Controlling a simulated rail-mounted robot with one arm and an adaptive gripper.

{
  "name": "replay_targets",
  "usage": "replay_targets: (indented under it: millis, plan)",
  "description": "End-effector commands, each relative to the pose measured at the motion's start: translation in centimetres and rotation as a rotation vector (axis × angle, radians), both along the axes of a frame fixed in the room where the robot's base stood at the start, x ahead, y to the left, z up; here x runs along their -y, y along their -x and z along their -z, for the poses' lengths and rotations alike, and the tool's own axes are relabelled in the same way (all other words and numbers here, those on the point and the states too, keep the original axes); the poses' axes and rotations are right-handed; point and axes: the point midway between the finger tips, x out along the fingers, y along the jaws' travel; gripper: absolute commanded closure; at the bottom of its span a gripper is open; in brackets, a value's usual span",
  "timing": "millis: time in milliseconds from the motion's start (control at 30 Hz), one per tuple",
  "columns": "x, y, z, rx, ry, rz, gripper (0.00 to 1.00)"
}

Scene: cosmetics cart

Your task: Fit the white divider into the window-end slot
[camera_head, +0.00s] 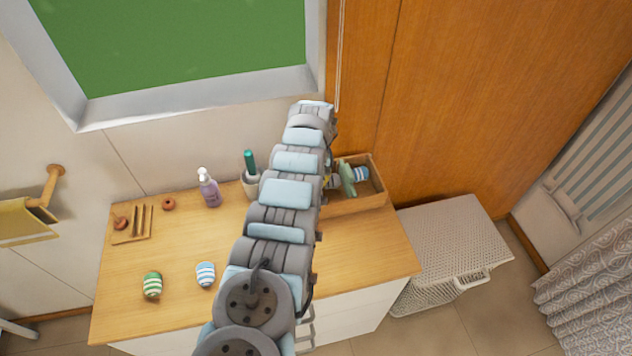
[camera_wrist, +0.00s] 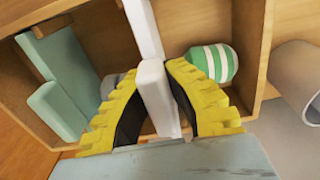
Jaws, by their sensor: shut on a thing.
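The wooden box (camera_head: 358,205) stands at the back right of the cart top, its left end towards the window. In the wrist view, my gripper (camera_wrist: 158,92) has its yellow fingers shut on the white divider (camera_wrist: 155,98), over the box. A further white length (camera_wrist: 143,28) runs on towards the far wall; I cannot tell whether the divider is seated in a slot. A pale green divider (camera_wrist: 62,65) is on the other side of the box. In the head view, my arm hides the white divider and most of my gripper (camera_head: 331,182).
A green-striped jar (camera_wrist: 213,63) lies in the box close to the right finger. A white cup (camera_head: 250,184) stands outside the box, beside a lotion bottle (camera_head: 209,190). Two striped jars (camera_head: 152,284) (camera_head: 205,274) stand at the front left. The cart's middle left is clear.

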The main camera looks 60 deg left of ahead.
Motion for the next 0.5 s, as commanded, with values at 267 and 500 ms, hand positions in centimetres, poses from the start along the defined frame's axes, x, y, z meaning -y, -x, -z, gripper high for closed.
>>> replay_targets:
  millis: [267, 500]
  plan:
    - [0.01, -0.03, 0.66, 0.000, 0.000, 0.001, 1.00]
    - [-0.01, -0.01, 0.94, 0.000, 0.000, 0.000, 0.82]
